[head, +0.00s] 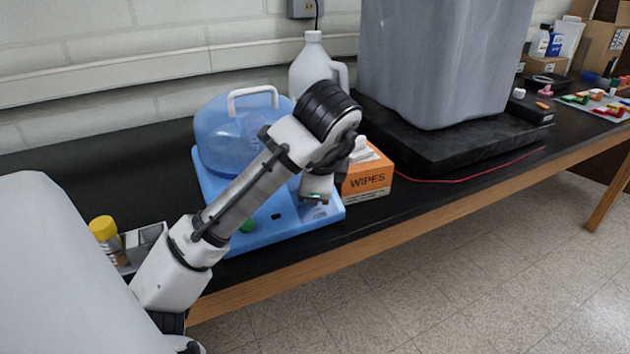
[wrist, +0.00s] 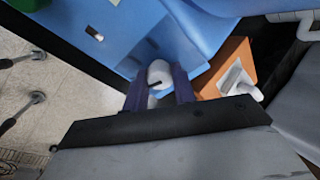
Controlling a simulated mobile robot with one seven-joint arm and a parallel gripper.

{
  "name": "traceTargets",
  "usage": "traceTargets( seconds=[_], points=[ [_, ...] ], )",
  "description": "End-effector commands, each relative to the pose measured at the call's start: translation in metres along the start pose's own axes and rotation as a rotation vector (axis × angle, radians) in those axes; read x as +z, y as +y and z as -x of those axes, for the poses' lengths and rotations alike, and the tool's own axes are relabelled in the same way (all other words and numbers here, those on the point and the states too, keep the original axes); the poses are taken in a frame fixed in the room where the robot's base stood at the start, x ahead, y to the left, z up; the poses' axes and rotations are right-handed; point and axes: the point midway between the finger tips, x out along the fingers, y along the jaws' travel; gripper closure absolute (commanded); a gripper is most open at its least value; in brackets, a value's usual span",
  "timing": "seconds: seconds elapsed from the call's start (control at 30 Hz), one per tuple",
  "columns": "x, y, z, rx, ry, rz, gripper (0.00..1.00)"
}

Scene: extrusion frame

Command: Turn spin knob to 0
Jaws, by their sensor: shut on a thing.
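The spin knob (wrist: 160,71) is a small white round knob with a dark mark on it, on the blue front of a machine in the wrist view. The machine (head: 288,226) has a light blue base and a clear blue lid (head: 222,135) with a white handle. My gripper (wrist: 159,82) has its two dark fingers on either side of the knob and is shut on it. In the head view my gripper (head: 317,197) is at the right end of the machine's front and hides the knob. I cannot read any scale around the knob.
An orange wipes box (head: 368,178) stands close to the right of my gripper. A white jug (head: 312,62) stands behind the machine. A large grey bin (head: 440,60) stands on a black platform (head: 455,140) at right. A yellow-capped bottle (head: 104,230) stands left.

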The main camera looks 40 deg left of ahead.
Motion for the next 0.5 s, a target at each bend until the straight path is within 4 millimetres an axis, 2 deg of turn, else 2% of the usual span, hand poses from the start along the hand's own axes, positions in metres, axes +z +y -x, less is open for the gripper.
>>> traceTargets(
  seconds=[0.5],
  points=[
    [0.0003,0.0006,0.0016,-0.082,0.001,0.486,0.96]
  ],
)
